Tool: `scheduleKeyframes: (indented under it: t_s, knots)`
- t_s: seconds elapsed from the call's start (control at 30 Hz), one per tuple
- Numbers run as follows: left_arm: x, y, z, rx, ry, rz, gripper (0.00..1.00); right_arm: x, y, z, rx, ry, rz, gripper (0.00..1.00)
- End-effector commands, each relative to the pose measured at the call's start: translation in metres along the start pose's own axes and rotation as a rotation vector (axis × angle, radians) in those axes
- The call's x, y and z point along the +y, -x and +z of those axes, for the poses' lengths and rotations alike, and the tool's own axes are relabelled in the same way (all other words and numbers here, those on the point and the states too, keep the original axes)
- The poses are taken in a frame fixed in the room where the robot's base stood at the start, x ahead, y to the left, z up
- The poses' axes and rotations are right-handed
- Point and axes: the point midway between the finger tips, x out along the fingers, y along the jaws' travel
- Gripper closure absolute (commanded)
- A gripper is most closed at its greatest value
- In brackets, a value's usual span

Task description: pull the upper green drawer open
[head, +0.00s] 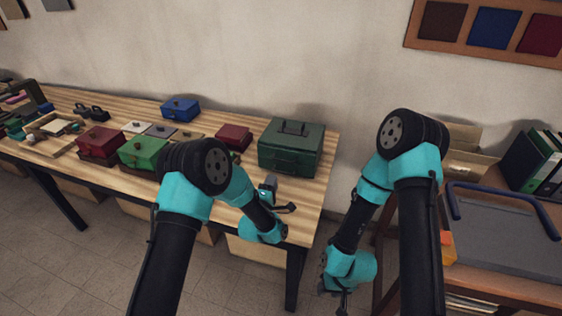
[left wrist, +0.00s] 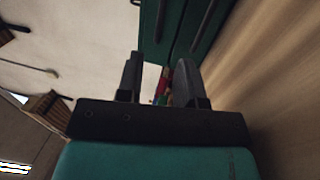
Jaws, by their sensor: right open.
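The dark green drawer box (head: 306,140) stands near the right end of the wooden table, with a dark handle on its top. Its front shows at the top of the left wrist view (left wrist: 178,40), with two dark bar handles; the drawers look shut. My left gripper (head: 284,208) is low over the table's front edge, in front of the box. In the left wrist view its two fingers (left wrist: 158,82) are apart, with nothing held, and short of the handles. My right gripper (head: 343,300) hangs below table height, off the table's right end, open and away from the box.
Left of the green box are a dark red box (head: 234,137), a blue box (head: 180,109), a bright green box (head: 143,152) and another red box (head: 100,143). A side table with a grey tray (head: 505,225) and binders stands at the right.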

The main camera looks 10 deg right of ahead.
Motion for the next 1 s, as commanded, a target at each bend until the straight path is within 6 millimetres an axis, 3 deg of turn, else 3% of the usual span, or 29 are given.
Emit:
scheduleKeyframes:
  t_s: [0.63,1.0]
  knots:
    - [0.0,-0.093,0.0,0.0,-0.001,0.001,0.66,0.0,0.0,0.0,0.0,0.0,0.0,0.57]
    - [0.0,-0.112,0.0,-0.001,0.0,-0.002,0.66,0.0,0.0,0.0,0.0,0.0,0.0,0.57]
